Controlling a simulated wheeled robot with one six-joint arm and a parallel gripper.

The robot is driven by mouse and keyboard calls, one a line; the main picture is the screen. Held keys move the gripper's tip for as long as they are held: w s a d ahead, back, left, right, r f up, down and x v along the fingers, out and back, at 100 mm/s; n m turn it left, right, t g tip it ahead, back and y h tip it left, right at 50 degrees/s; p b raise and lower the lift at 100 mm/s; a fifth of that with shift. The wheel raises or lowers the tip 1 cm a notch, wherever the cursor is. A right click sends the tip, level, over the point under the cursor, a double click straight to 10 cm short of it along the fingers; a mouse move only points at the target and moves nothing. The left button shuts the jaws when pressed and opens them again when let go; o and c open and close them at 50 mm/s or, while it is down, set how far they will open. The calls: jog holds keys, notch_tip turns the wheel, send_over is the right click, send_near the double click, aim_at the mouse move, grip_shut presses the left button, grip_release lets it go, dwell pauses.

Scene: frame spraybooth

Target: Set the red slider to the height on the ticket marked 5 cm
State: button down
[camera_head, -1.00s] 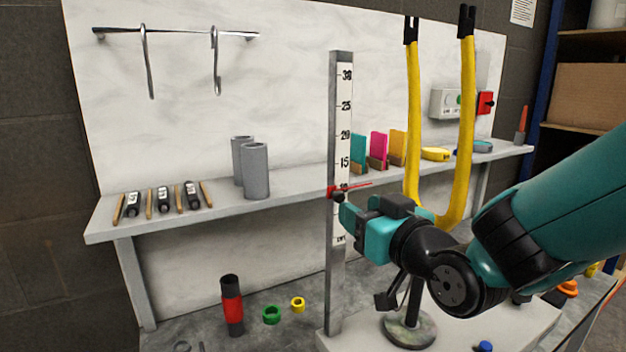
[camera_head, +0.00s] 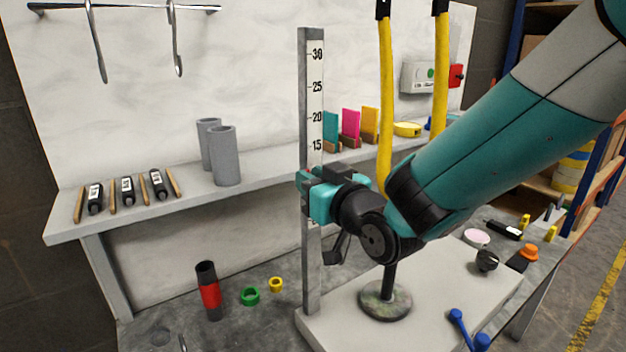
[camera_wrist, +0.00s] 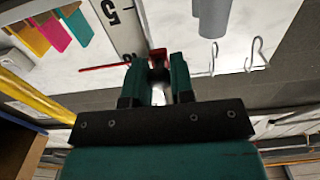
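The upright scale (camera_head: 313,75) stands on a pale base with numbers up its face. My gripper (camera_head: 303,182) is at the post, below the 15 mark, and hides the red slider in the head view. In the wrist view the red slider (camera_wrist: 158,54) is at my fingertips (camera_wrist: 160,68), near what looks like the 10 mark, its thin red pointer reaching left. Its dark knob seems to be between the fingers; I cannot tell whether they press on it. Teal (camera_head: 330,130), magenta (camera_head: 351,123) and yellow (camera_head: 370,122) cards stand on the shelf. No writing is readable on them.
The shelf (camera_head: 270,160) behind the post holds grey cylinders (camera_head: 226,160) and black labelled items. Yellow straps (camera_head: 387,110) hang close to my arm. A black-and-red tube (camera_head: 209,292), a green ring (camera_head: 250,296) and a yellow ring (camera_head: 276,284) are on the bench, left of the base.

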notch_tip(320, 180, down, 5)
jog(key=b, duration=0.4)
jog(key=shift+b, duration=0.35)
jog(key=c, duration=1)
grip_release()
